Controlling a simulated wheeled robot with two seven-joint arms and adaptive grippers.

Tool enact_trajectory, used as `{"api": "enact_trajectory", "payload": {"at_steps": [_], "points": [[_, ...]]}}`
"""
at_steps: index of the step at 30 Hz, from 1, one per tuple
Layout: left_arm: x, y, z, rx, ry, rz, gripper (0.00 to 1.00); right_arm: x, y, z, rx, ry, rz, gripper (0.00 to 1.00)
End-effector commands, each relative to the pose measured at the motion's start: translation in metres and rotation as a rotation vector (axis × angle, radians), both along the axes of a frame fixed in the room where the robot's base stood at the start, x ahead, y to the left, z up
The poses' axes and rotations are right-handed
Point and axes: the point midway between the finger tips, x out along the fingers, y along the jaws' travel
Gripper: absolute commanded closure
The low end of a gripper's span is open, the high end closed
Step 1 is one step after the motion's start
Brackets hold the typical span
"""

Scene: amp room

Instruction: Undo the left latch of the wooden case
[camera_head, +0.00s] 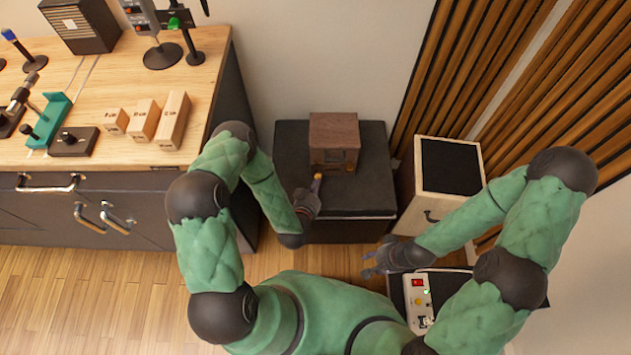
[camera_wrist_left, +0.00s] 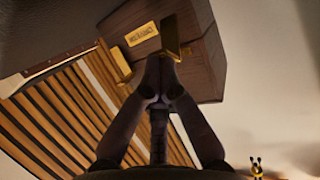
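The brown wooden case (camera_head: 333,130) stands closed on a black box, its front towards me. Its left latch (camera_wrist_left: 172,38) is brass and juts out from the front face in the left wrist view, where the picture is turned over. The right latch (camera_wrist_left: 120,62) shows left of it there, beyond a brass name plate (camera_wrist_left: 142,34). My left gripper (camera_head: 316,186) is at the front of the case, by the left latch. Its fingertips (camera_wrist_left: 162,62) are together at the latch; whether they pinch it is hidden. My right gripper (camera_head: 372,264) is open, empty and away from the case.
The black box (camera_head: 290,165) has free room around the case. A pale wooden speaker-like cabinet (camera_head: 450,165) stands to the right. A workbench (camera_head: 100,85) with wooden blocks is at left. A small panel with a red switch (camera_head: 417,283) lies near my right arm.

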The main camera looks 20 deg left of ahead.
Motion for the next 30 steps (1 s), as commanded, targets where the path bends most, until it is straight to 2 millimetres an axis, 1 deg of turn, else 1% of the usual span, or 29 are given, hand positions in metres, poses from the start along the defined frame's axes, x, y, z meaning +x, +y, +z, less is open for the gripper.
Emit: {"api": "enact_trajectory", "payload": {"at_steps": [1,5,15,20,26,30], "points": [[0.025,0.012,0.012,0.019,-0.054,0.019,1.0,0.0,0.0,-0.001,0.0,0.0,0.0,0.6],[0.024,0.012,0.012,0.018,-0.056,0.018,1.0,0.0,0.0,-0.001,0.0,0.0,0.0,0.6],[0.018,0.01,0.005,0.019,-0.059,0.017,1.0,0.0,0.0,-0.001,0.0,0.0,0.0,0.6],[0.016,0.009,0.007,0.02,-0.062,0.017,1.0,0.0,0.0,0.001,0.0,0.0,0.0,0.6],[0.002,0.005,0.015,0.021,-0.062,0.017,1.0,0.0,0.0,0.009,0.0,0.0,0.0,0.6],[-0.012,0.001,0.018,0.018,-0.057,0.016,1.0,0.0,0.0,0.013,0.0,0.0,0.0,0.6]]}}
